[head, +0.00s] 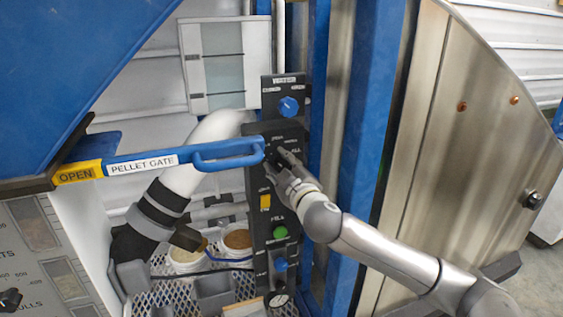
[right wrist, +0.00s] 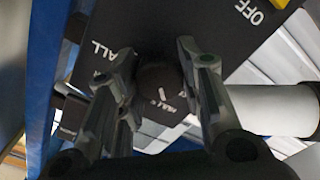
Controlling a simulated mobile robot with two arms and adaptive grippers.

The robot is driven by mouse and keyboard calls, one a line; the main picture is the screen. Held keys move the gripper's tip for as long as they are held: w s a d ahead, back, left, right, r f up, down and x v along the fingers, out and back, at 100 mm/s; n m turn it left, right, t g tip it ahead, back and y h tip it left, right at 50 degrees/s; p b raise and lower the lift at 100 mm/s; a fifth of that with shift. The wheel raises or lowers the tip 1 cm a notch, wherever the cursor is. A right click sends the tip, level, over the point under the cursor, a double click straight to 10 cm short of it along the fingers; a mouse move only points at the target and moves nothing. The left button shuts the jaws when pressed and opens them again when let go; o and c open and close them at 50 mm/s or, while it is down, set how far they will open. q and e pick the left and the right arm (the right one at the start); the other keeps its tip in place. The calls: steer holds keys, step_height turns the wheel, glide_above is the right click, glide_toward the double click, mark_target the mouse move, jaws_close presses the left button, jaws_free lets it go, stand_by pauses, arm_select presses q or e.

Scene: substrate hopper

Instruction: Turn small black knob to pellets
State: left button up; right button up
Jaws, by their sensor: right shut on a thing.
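The small black knob (right wrist: 160,82) is on a dark control panel (head: 262,220) and shows in the right wrist view with a white mark on its face. My right gripper (head: 281,162) is at the upper part of this panel, its fingers on both sides of the knob and shut on it. In the head view the gripper hides the knob. Lettering reading "ALL" and "OFF" shows on the panel in the right wrist view; which label the knob points to cannot be told. My left gripper is not in view.
A blue handle bar (head: 228,153) labelled "PELLET GATE" extends close to my right gripper's left side. A blue knob (head: 288,106) is above, and a green button (head: 280,232) below. A blue post (head: 365,130) stands to the right. Buckets (head: 238,240) sit on a mesh shelf.

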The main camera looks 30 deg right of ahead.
steer(key=n+p, duration=0.1)
steer(key=n, duration=0.3)
steer(key=shift+p, duration=0.35)
steer(key=shift+n+p, duration=0.5)
steer(key=shift+n, duration=0.9)
steer(key=o, duration=1)
steer(key=shift+s+a+f, duration=0.1)
steer(key=shift+s, duration=0.05)
steer(key=v, duration=1.1)
steer(key=shift+s+a, duration=0.15)
steer(key=shift+s, duration=0.2)
